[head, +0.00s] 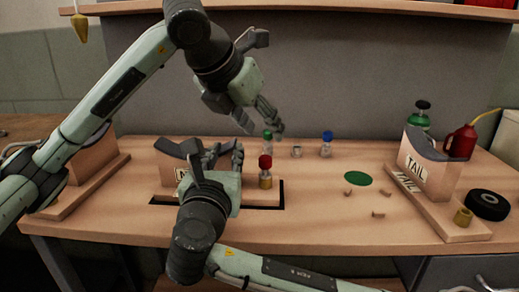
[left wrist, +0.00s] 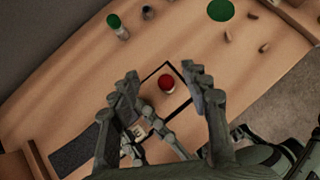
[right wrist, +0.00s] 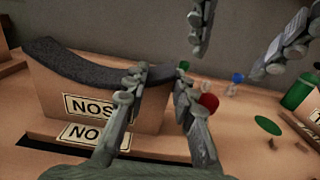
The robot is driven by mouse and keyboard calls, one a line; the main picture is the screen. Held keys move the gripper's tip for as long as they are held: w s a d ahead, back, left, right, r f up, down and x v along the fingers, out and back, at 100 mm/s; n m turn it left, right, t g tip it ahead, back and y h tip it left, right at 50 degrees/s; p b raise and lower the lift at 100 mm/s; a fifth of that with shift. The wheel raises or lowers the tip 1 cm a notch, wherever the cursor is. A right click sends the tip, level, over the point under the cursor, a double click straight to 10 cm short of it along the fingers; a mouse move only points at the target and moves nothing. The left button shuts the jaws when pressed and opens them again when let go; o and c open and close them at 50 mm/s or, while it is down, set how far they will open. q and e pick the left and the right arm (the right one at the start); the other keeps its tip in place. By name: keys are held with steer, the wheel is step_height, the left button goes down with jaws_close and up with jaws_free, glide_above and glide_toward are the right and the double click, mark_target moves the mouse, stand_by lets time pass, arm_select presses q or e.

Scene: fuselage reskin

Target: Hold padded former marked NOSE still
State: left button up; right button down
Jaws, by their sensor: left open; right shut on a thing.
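The wooden former marked NOSE (right wrist: 60,98), with a dark curved pad (right wrist: 75,62) on top, stands upright on a base carrying a matching label. In the head view the former (head: 170,176) is partly hidden by my right arm. My right gripper (right wrist: 158,80) is shut on the former's right end, one finger across the near face; it also shows in the head view (head: 225,154). My left gripper (head: 260,124) is open and empty, raised above the bench to the right of the former. In the left wrist view a red-capped bottle (left wrist: 168,82) appears between its fingers, lower down.
The red-capped bottle (head: 265,172) stands close right of my right gripper. Green-capped (head: 268,143) and blue-capped (head: 327,144) bottles stand behind. A green disc (head: 358,178) and small pegs lie mid-bench. The TAIL former (head: 432,176) and a black roll (head: 488,204) are at the right.

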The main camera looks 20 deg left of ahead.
arm_select(q)
steer(key=shift+d+r, duration=0.2)
steer(key=shift+r, duration=1.4)
arm_select(e)
steer(key=shift+a, duration=0.1)
arm_select(q)
steer(key=shift+s, duration=0.1)
arm_select(e)
steer(key=shift+s, duration=0.1)
steer(key=c, duration=1.2)
jaws_free()
